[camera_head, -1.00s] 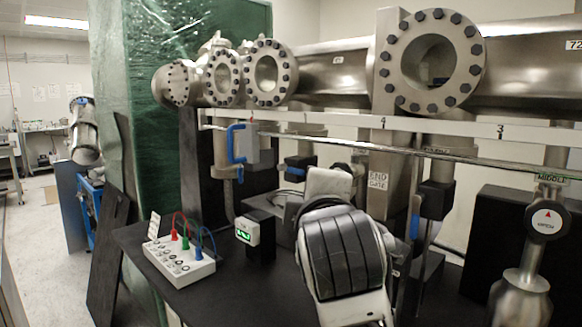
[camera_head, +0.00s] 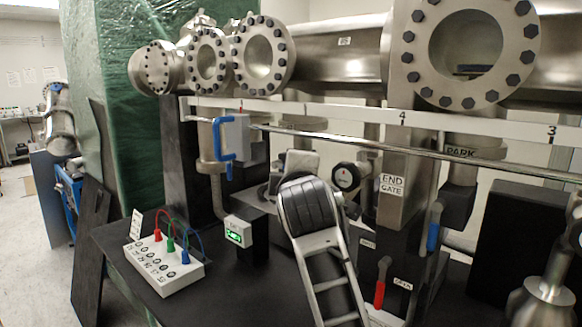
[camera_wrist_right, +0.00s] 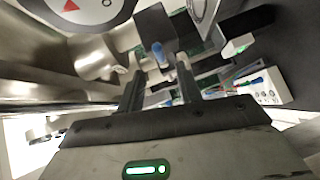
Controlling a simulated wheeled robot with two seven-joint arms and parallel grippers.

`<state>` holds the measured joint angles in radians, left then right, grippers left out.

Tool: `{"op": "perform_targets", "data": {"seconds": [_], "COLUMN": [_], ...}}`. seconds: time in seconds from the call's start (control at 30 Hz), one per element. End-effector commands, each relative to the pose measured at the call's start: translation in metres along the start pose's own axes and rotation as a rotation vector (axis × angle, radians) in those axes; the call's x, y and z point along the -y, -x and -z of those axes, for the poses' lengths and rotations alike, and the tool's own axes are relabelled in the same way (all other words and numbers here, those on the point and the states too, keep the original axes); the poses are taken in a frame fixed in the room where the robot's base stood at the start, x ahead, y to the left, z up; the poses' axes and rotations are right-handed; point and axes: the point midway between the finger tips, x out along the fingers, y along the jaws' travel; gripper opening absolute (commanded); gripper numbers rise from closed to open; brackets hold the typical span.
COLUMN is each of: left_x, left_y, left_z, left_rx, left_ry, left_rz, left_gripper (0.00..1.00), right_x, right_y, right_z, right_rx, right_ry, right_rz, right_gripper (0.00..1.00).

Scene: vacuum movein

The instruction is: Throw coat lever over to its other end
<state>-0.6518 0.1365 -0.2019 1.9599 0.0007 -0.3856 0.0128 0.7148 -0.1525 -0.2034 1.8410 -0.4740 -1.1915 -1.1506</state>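Two levers show on the bench in the head view: one with a red handle (camera_head: 380,293) beside a small label, and one with a blue handle (camera_head: 434,228) right of the END GATE plate. The labels are too small to tell which is the coat lever. In the right wrist view my right gripper (camera_wrist_right: 160,90) is open, its two dark fingers apart with nothing gripped. A blue-tipped handle (camera_wrist_right: 158,50) shows beyond the fingertips; I cannot tell how far off. My left gripper is in neither current view.
A metal pipe with bolted flanges (camera_head: 465,55) and a long rail (camera_head: 340,142) cross above the bench. A white socket box with coloured leads (camera_head: 165,268) and a small green-display box (camera_head: 238,231) stand left. My arm link covers the middle.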

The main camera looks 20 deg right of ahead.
Motion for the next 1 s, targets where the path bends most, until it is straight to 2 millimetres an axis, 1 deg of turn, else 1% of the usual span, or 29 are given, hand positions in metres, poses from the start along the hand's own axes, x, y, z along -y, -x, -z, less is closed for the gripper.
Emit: {"op": "perform_targets", "data": {"seconds": [0.03,0.1,0.2,0.3,0.47,0.7,0.73,0.77,0.8,0.83,0.87,1.0], "left_x": [0.0,0.001,0.001,0.001,0.002,0.002,0.002,0.002,0.002,0.002,0.002,0.002], "left_y": [0.002,0.003,0.004,0.005,0.005,0.004,0.004,0.004,0.004,0.004,0.004,0.004], "left_z": [0.002,0.002,0.003,0.004,0.004,0.003,0.003,0.003,0.003,0.003,0.003,0.003], "left_rx": [0.002,0.003,0.004,0.003,0.002,0.004,0.004,0.004,0.004,0.004,0.004,0.004], "left_ry": [0.0,0.0,0.0,-0.001,-0.001,-0.001,-0.001,-0.001,0.0,0.0,0.0,0.0], "left_rz": [0.001,0.002,0.003,0.004,0.005,0.006,0.007,0.007,0.007,0.007,0.007,0.007], "left_gripper": [0.0,0.0,0.0,0.0,0.0,0.0,0.0,0.0,0.0,0.0,0.0,0.0], "right_x": [-0.002,-0.002,-0.002,-0.001,0.0,0.0,0.0,0.0,0.0,0.0,0.0,0.0], "right_y": [-0.011,-0.024,-0.039,-0.049,-0.056,-0.056,-0.056,-0.056,-0.056,-0.056,-0.056,-0.056], "right_z": [0.0,0.0,0.0,0.0,0.0,0.0,0.0,0.0,0.0,0.0,0.0,0.0], "right_rx": [0.002,0.002,0.001,0.0,0.0,0.0,0.0,0.0,0.0,0.0,0.0,0.0], "right_ry": [0.001,0.002,-0.001,0.0,-0.001,-0.001,-0.001,-0.001,0.0,0.0,0.0,-0.001], "right_rz": [0.002,0.003,0.001,0.002,0.0,0.0,0.0,0.0,0.0,0.0,0.0,-0.001], "right_gripper": [0.35,0.35,0.35,0.35,0.35,0.35,0.3,0.21,0.1,0.02,0.0,0.0]}}
